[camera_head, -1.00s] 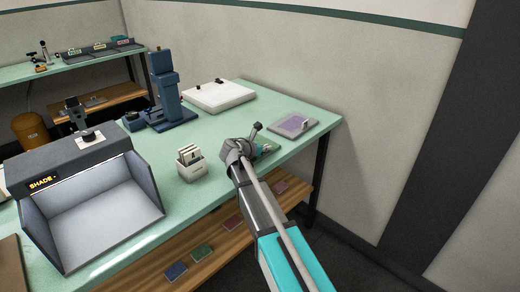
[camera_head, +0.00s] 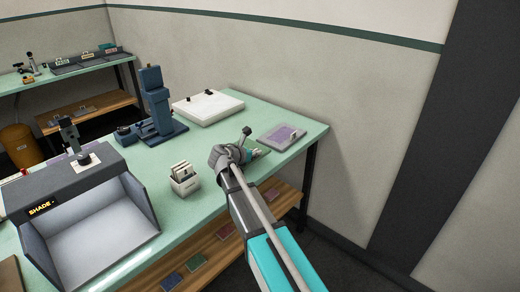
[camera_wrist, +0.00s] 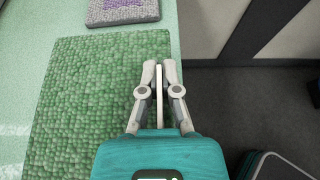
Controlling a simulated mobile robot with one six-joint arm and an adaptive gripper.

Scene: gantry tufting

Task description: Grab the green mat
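The green mat (camera_wrist: 85,110) has a bumpy, woven-looking surface and lies flat on the pale green table. It fills much of the left of the wrist view; in the head view only a small part (camera_head: 262,151) shows past my arm. My gripper (camera_wrist: 159,72) is over the mat's right side, by the table edge. Its two grey fingers are close together on a thin pale upright strip (camera_wrist: 159,92), which looks like a tab on the mat. The fingers appear to touch it on both sides. The palm hides the mat's near right part.
A grey mat with a purple patch (camera_head: 281,137) lies just beyond. A white card holder (camera_head: 185,181), a blue press (camera_head: 157,108), a white flat box (camera_head: 208,107) and a grey shade booth (camera_head: 92,222) stand on the table.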

